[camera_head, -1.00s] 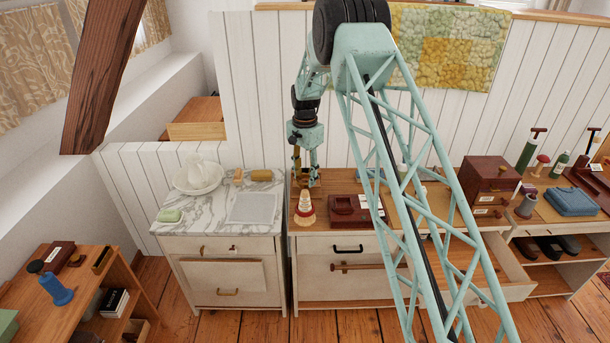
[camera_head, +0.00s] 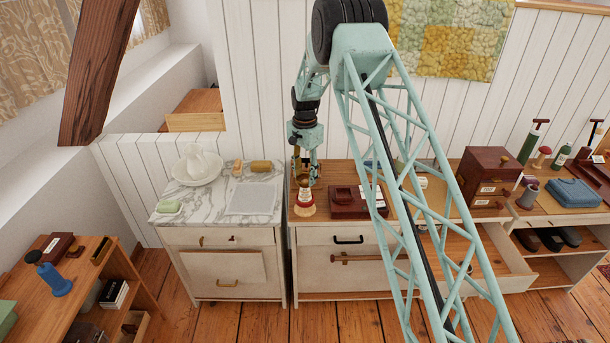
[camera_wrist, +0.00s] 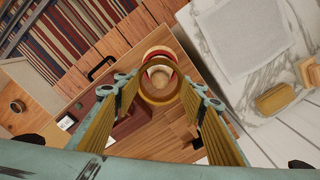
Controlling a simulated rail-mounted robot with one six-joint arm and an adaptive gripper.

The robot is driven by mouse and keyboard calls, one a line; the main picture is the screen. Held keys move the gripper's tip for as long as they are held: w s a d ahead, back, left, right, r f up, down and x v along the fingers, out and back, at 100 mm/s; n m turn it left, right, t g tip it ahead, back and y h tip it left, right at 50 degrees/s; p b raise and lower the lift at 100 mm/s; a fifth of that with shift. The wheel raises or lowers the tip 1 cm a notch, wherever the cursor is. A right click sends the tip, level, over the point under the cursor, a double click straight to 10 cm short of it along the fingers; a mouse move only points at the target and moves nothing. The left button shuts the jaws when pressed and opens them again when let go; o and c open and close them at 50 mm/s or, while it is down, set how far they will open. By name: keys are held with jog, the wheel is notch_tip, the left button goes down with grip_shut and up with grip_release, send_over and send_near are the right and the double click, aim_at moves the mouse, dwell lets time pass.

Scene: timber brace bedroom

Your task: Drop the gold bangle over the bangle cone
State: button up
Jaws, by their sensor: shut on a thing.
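The bangle cone (camera_head: 304,207) stands upright at the left front of the wooden-topped cabinet, with cream and red bands. My gripper (camera_head: 304,178) points down right above it and hides part of its top. In the wrist view my two yellow-padded fingers (camera_wrist: 161,84) are shut on the gold bangle (camera_wrist: 160,101), which lies across the gap between the fingertips. The cone's red and pale rings (camera_wrist: 160,53) show through and beyond the bangle. I cannot tell whether the cone's tip is inside the bangle or just below it.
A dark red box (camera_head: 347,203) stands close to the right of the cone. An open drawer (camera_head: 488,262) juts out at the right.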

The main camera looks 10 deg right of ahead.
jog(key=shift+f, duration=0.35)
jog(key=o, duration=0.9)
jog(key=shift+o, duration=0.2)
jog(key=shift+r, duration=0.1)
notch_tip(320, 180, up, 12)
dwell(0.4)
dwell(1.0)
